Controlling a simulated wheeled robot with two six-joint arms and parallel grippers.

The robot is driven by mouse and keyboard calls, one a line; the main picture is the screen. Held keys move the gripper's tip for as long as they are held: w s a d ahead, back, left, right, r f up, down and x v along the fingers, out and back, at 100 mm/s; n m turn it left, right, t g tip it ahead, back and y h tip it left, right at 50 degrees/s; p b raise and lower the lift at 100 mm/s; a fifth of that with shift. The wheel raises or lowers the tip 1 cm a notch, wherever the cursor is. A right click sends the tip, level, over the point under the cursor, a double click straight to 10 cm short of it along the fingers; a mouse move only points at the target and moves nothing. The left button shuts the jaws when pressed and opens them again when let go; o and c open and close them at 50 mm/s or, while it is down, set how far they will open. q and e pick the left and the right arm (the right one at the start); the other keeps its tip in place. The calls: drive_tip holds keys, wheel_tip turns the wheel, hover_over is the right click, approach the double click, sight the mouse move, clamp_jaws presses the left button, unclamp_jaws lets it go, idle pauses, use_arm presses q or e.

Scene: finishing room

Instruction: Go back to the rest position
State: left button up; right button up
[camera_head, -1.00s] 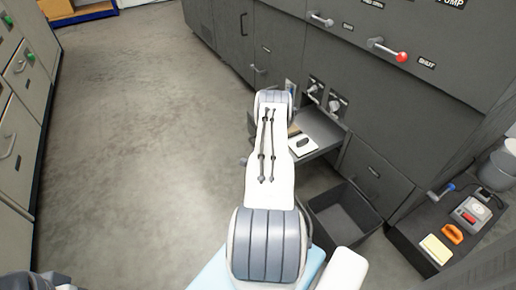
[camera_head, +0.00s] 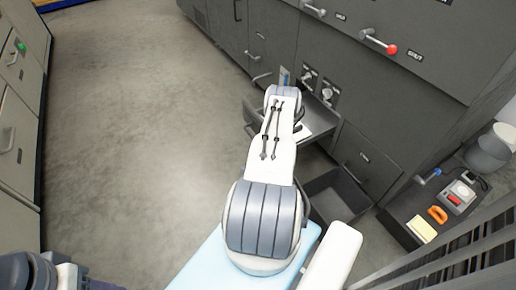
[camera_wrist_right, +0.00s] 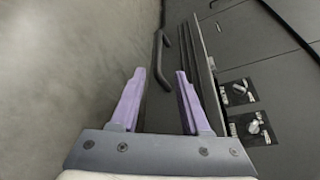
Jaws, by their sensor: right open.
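My right arm reaches forward in the middle of the head view, toward the grey machine (camera_head: 345,70). Its gripper is hidden behind the arm there. A dark bar handle (camera_wrist_right: 163,62) on the machine lies beyond the fingertips. Part of my left arm shows at the bottom left of the head view; its gripper is out of the picture.
A low bench at right holds an orange item (camera_head: 437,214) and a yellow block (camera_head: 421,230). Grey cabinets (camera_head: 20,120) line the left. The floor (camera_head: 130,140) between is clear.

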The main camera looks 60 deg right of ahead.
idle(0.3)
